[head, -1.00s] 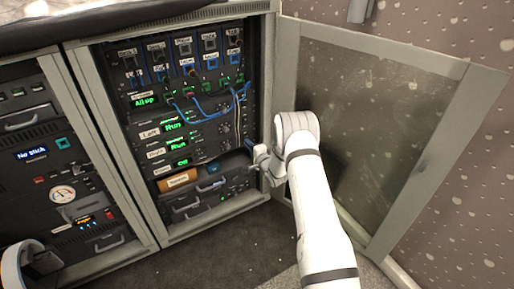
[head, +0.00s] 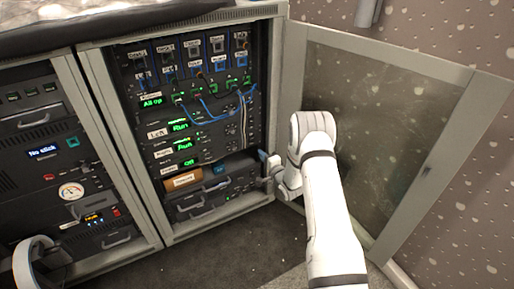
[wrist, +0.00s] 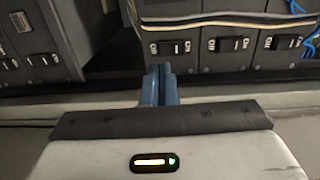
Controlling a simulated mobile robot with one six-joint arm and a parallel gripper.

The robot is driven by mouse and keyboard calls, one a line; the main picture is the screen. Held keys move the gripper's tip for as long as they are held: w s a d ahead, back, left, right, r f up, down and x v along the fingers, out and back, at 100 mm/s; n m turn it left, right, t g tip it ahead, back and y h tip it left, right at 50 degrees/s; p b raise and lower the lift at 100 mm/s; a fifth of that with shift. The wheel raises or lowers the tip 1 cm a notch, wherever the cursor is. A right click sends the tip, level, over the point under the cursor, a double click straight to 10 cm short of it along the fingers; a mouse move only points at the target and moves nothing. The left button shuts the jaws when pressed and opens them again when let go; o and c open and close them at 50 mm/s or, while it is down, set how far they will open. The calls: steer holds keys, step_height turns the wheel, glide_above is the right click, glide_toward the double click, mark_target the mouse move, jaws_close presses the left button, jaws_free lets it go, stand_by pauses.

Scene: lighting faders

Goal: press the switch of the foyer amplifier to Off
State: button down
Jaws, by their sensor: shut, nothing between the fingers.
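The amplifiers stand stacked in the open right-hand rack in the head view. The foyer amplifier's green display (head: 189,162) appears to read Off, below two displays reading Run. Its small label is hard to read. My gripper (head: 263,156) is at the rack's right edge, largely hidden by my white arm. In the wrist view its blue-grey fingers (wrist: 158,84) are together and empty, just below a row of black rocker switches. One rocker (wrist: 175,47) is close above the fingertips, and others (wrist: 228,44) (wrist: 284,42) lie to its right. I cannot tell which is the foyer's. No contact is visible.
The open glazed door (head: 385,135) stands to the right of my arm. Blue cables (head: 215,108) hang across the rack's upper part. An orange-brown box (head: 183,180) lies in the lower opening. Another equipment rack (head: 60,150) stands at left.

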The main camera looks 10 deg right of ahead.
steer(key=p+v, duration=0.1)
steer(key=v, duration=0.6)
steer(key=shift+s+f+p, duration=0.3)
steer(key=shift+s+f, duration=0.1)
steer(key=shift+s, duration=0.05)
step_height(320, 180, up, 19)
steer(key=w+d+n+g+h+p, duration=0.2)
steer(key=n+g+h+p, duration=0.15)
steer(key=p, duration=0.45)
steer(key=s+d+r+n+g+h+p, duration=0.1)
steer(key=s+r+n+p, duration=0.15)
steer(key=r, duration=0.55)
steer(key=s+d+r+n+g+h+p, duration=0.1)
steer(key=s+r+h+p, duration=0.2)
steer(key=r, duration=0.5)
steer(key=s+r+n+g+p, duration=0.2)
steer(key=s+r+p, duration=0.2)
steer(key=s+r, duration=0.4)
steer(key=s+a+r+n+g+p, duration=0.1)
steer(key=s+r+p, duration=0.4)
steer(key=s, duration=1)
steer(key=s+a+r+n+g+p, duration=0.1)
steer(key=s+r+n+g+p, duration=0.2)
steer(key=s+r, duration=0.8)
steer(key=shift+s+r+g+p, duration=0.25)
steer(key=shift+s+g+p, duration=0.1)
steer(key=shift+g+p, duration=0.85)
